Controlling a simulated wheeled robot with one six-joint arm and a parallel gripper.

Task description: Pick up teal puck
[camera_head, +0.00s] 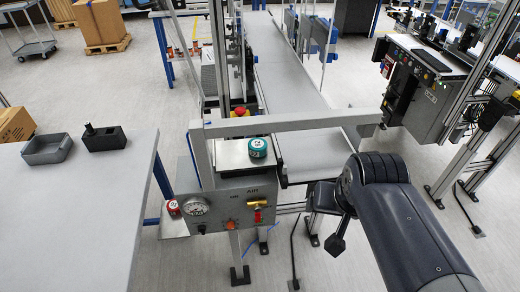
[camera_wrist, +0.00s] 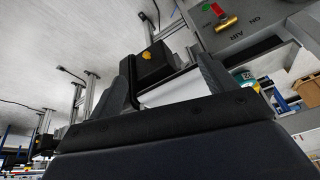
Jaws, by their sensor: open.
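The teal puck (camera_head: 258,148) has a pale label and sits upright on the flat metal top of the grey control box, beside the conveyor frame. In the wrist view, a teal and white piece of it (camera_wrist: 246,78) shows at the right, just beyond a finger and partly hidden. My gripper (camera_wrist: 167,78) is open, with two dark fingers spread and nothing between them. In the head view my arm comes from the lower right, and its end is to the right of and below the puck, clear of it.
The control box (camera_head: 222,190) has a gauge, a red valve and a knob on its front. A grey bar (camera_head: 290,123) crosses behind the puck. A table (camera_head: 70,210) with a grey bin (camera_head: 47,149) stands left. The conveyor belt (camera_head: 290,90) is empty.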

